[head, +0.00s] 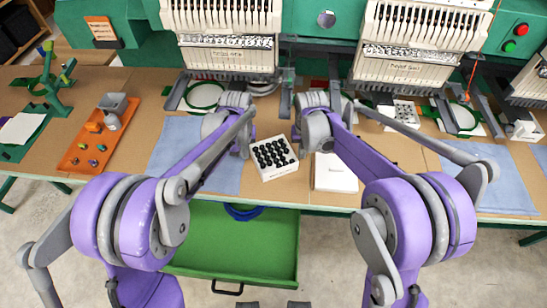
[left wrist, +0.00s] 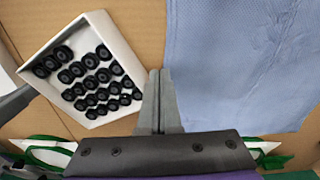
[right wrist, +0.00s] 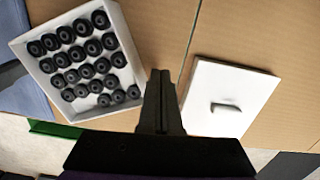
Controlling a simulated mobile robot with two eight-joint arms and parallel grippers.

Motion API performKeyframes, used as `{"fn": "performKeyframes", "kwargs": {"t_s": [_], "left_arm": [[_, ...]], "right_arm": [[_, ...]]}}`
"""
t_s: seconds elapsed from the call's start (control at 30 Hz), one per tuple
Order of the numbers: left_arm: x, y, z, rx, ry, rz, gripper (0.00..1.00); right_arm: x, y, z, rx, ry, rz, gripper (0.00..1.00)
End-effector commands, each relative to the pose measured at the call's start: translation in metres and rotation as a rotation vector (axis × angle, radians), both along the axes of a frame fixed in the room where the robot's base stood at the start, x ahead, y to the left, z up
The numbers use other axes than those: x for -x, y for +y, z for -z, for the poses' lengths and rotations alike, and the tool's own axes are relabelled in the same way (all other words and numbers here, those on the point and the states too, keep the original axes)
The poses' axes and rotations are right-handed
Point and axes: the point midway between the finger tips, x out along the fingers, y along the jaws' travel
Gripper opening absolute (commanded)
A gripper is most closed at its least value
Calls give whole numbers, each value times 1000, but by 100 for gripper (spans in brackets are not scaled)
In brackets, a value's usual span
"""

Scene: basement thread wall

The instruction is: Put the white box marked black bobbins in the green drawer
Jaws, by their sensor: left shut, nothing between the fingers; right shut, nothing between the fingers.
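The white box (head: 274,172) stands open on the table near its front edge, filled with rows of black bobbins; no marking is readable. It also shows in the left wrist view (left wrist: 118,38) and right wrist view (right wrist: 130,50). A white lid (head: 335,174) with a small handle lies flat to its right, apart from it, also in the right wrist view (right wrist: 228,88). My left gripper (head: 245,152) is shut and empty just left of the box. My right gripper (head: 302,150) is shut and empty between box and lid. The green drawer (head: 265,245) is pulled open below the table edge.
A blue ring-shaped item (head: 243,212) lies at the drawer's back; its front is empty. Blue cloths (head: 180,142) lie on the table. An orange tray (head: 84,153) with small items is at left. Embroidery machines (head: 225,50) stand behind. Another white holder (head: 405,112) sits back right.

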Motion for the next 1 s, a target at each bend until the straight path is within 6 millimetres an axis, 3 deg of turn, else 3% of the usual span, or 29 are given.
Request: {"fn": "performKeyframes", "kwargs": {"t_s": [1.0], "left_arm": [[-1, -21, -5, 7, -2, 4, 0]], "right_arm": [[-1, 21, -5, -7, -3, -3, 0]]}}
